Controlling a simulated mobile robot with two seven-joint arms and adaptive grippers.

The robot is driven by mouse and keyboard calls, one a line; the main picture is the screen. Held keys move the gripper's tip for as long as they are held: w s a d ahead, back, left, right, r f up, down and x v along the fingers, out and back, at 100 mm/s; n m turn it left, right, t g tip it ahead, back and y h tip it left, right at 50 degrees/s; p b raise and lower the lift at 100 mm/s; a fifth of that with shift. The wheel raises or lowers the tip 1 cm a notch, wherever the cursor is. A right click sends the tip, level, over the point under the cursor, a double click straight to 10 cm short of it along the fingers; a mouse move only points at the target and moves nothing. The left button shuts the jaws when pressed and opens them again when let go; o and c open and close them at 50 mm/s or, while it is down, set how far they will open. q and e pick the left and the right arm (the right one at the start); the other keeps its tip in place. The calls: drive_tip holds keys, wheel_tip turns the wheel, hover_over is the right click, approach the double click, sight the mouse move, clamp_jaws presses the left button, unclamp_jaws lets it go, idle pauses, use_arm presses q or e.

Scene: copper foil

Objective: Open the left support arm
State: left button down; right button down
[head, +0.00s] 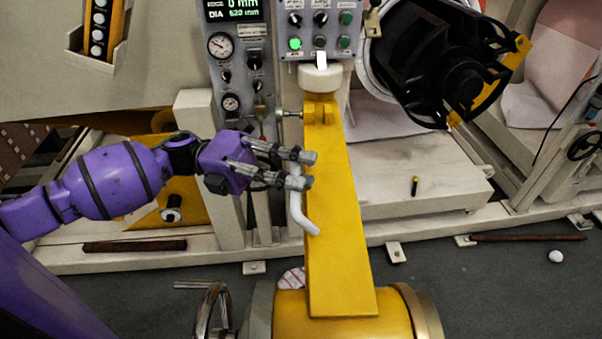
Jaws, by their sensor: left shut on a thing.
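The yellow support arm (342,235) is a long flat beam in the middle of the head view. It runs from a yellow round base (385,312) at the bottom up to a white knob-like end (320,77) below the control panel. A bent pale handle (302,214) shows at the beam's left edge. My left gripper (310,170) comes in from the left. Its fingers are around the upper part of the handle and hide it there. They overlap the beam's left edge in the picture. My right gripper is not in view.
Control panels with gauges (221,45) and buttons (320,22) stand behind. A black round machine part (450,75) hangs at the upper right. A handwheel (212,310) is at the bottom left. A pale ledge (420,185) lies behind the beam. Grey floor (480,275) is mostly clear at right.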

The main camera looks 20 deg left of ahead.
use_arm(q)
drive_tip(key=shift+d+f, duration=0.15)
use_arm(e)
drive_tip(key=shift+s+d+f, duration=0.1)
use_arm(q)
drive_tip(key=c, duration=1.8)
unclamp_jaws()
drive_tip(key=shift+w, duration=0.1)
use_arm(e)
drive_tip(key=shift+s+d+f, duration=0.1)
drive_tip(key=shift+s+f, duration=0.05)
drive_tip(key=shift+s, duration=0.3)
use_arm(q)
drive_tip(key=shift+a, duration=0.2)
drive_tip(key=a+f, duration=0.1)
drive_tip(key=a, duration=1)
drive_tip(key=shift+s+a+f, duration=0.2)
drive_tip(key=shift+a+f, duration=0.05)
drive_tip(key=shift+f, duration=0.05)
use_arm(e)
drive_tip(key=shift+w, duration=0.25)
